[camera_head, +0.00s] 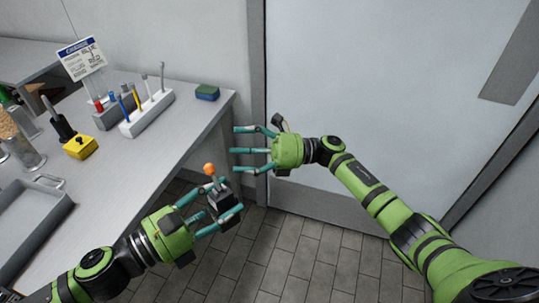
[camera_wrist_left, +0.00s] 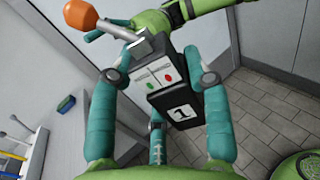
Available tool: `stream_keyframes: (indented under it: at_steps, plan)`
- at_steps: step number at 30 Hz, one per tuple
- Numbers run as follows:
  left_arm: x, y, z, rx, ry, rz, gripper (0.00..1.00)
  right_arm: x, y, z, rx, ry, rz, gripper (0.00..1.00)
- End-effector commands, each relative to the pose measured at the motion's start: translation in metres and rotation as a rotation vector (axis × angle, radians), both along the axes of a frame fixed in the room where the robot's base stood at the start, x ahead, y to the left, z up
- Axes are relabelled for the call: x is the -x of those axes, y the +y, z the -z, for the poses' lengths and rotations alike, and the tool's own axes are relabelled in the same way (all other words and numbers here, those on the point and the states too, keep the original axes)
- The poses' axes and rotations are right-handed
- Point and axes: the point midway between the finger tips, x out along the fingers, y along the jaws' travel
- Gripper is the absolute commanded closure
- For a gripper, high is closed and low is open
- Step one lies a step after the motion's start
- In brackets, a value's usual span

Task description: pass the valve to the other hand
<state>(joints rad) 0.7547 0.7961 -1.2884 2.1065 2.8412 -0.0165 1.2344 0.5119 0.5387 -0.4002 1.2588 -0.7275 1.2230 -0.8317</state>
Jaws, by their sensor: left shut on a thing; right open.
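The valve (camera_head: 222,197) is a small dark box with a grey lever that ends in an orange knob (camera_head: 210,169). My left gripper (camera_head: 218,206) is shut on it and holds it in the air off the table's right edge.
The grey table (camera_head: 205,125) at the left carries a tool rack (camera_head: 147,113), a yellow box (camera_head: 80,147), a green-and-blue sponge (camera_head: 207,92) and a grey tray (camera_head: 30,235). A pale door (camera_head: 380,90) stands behind my right arm. Tiled floor (camera_head: 310,255) is clear below.

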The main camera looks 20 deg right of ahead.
Motion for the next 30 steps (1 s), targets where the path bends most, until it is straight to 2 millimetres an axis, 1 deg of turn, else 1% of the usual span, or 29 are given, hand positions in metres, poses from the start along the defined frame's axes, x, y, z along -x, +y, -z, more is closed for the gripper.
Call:
stream_keyframes:
  at_steps: [1, 3, 6, 10, 13, 17, 20, 30]
  plan:
    - [0.000, 0.000, -0.001, 0.001, -0.001, 0.000, 0.89, 0.016, 0.002, -0.024, 0.086, -0.160, -0.095, 0.21]
    - [0.000, 0.000, 0.000, 0.001, -0.001, 0.000, 0.89, 0.039, 0.002, -0.040, 0.197, -0.343, -0.224, 0.21]
    - [0.000, 0.000, 0.000, 0.001, -0.001, 0.000, 0.89, 0.066, -0.006, -0.052, 0.328, -0.549, -0.379, 0.21]
    - [0.000, 0.000, 0.000, 0.001, -0.001, 0.000, 0.89, 0.087, -0.019, -0.057, 0.444, -0.707, -0.517, 0.21]
    - [0.000, 0.000, 0.000, 0.001, -0.001, 0.000, 0.89, 0.094, -0.025, -0.058, 0.488, -0.764, -0.574, 0.21]
    - [0.000, 0.000, 0.000, 0.001, -0.001, 0.000, 0.89, 0.100, -0.021, -0.054, 0.505, -0.786, -0.598, 0.21]
    - [0.000, 0.000, 0.000, 0.001, -0.001, 0.000, 0.89, 0.105, -0.009, -0.049, 0.502, -0.784, -0.597, 0.21]
    - [0.000, 0.000, -0.001, 0.001, -0.001, 0.000, 0.89, 0.126, 0.047, -0.025, 0.499, -0.782, -0.595, 0.21]
